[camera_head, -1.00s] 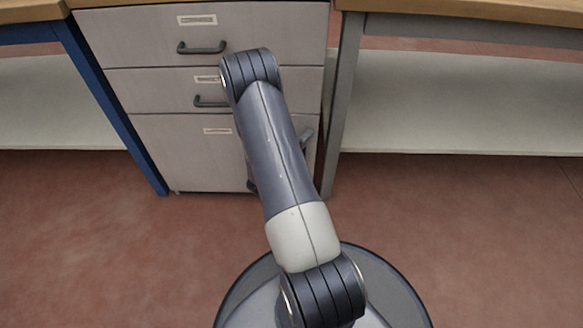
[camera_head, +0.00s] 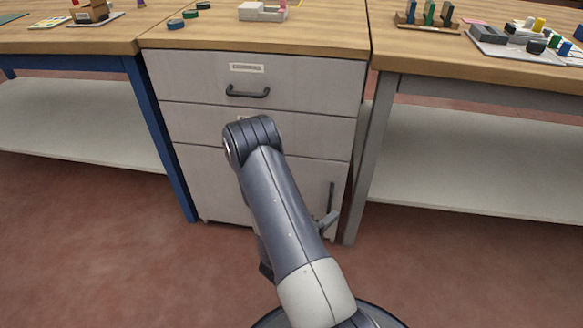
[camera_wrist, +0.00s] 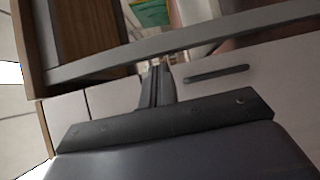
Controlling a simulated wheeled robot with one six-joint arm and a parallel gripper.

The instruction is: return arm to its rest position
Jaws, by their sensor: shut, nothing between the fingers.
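My arm is folded in front of the drawer cabinet (camera_head: 300,92) in the head view, its elbow before the middle drawer. My gripper itself is mostly hidden behind the arm there. In the wrist view my gripper (camera_wrist: 158,72) shows its two fingers together, with nothing seen between them. Beyond the fingers is a pale panel with a dark bar handle (camera_wrist: 217,74), apart from the fingertips as far as I can tell.
The top drawer has a dark handle (camera_head: 248,91) and looks closed. A blue table leg (camera_head: 165,140) stands left and a grey leg (camera_head: 368,165) right. The wooden tops hold a white holder (camera_head: 262,11), a rack (camera_head: 427,20) and a tray (camera_head: 520,42). Red floor (camera_head: 90,240) is open in front.

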